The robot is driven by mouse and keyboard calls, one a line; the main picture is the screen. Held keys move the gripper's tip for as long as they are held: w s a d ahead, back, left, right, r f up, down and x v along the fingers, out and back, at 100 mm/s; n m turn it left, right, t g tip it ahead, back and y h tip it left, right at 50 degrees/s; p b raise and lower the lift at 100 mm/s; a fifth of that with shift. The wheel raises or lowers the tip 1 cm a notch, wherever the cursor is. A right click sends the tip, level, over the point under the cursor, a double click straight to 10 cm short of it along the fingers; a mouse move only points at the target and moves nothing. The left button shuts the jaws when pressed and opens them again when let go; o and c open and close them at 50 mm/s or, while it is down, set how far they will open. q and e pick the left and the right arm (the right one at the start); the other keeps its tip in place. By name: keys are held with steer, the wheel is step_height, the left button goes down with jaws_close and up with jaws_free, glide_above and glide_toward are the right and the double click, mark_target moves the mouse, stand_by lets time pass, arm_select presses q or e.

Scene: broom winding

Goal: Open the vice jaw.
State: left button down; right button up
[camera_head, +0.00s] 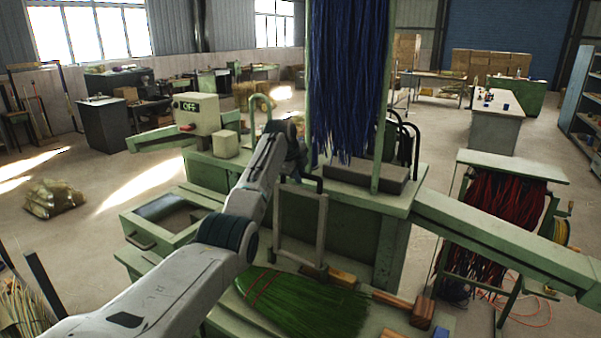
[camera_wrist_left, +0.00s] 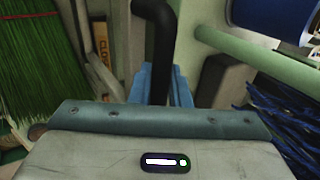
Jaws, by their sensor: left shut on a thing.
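My left gripper (camera_head: 298,160) reaches over the green machine bench (camera_head: 350,232). In the left wrist view its blue fingers (camera_wrist_left: 163,88) are shut on a bent black handle (camera_wrist_left: 156,30), which runs upward and bends left. A short dark part of the handle (camera_head: 314,181) shows beside the gripper in the head view. A green broom (camera_head: 305,305) lies in front of a grey metal frame (camera_head: 302,222). The vice jaw itself cannot be made out clearly. My right gripper is out of view.
Blue bristles (camera_head: 347,80) hang above the bench beside a green post (camera_head: 386,100). A box marked "OFF" (camera_head: 196,112) stands behind left. A green beam (camera_head: 500,238) extends right, near a rack of red strands (camera_head: 500,205).

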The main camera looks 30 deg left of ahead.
arm_select(q)
steer(key=shift+s+f, duration=0.15)
steer(key=shift+f, duration=0.15)
steer(key=c, duration=1.4)
jaws_free()
steer(key=shift+c, duration=0.2)
steer(key=shift+w, duration=0.25)
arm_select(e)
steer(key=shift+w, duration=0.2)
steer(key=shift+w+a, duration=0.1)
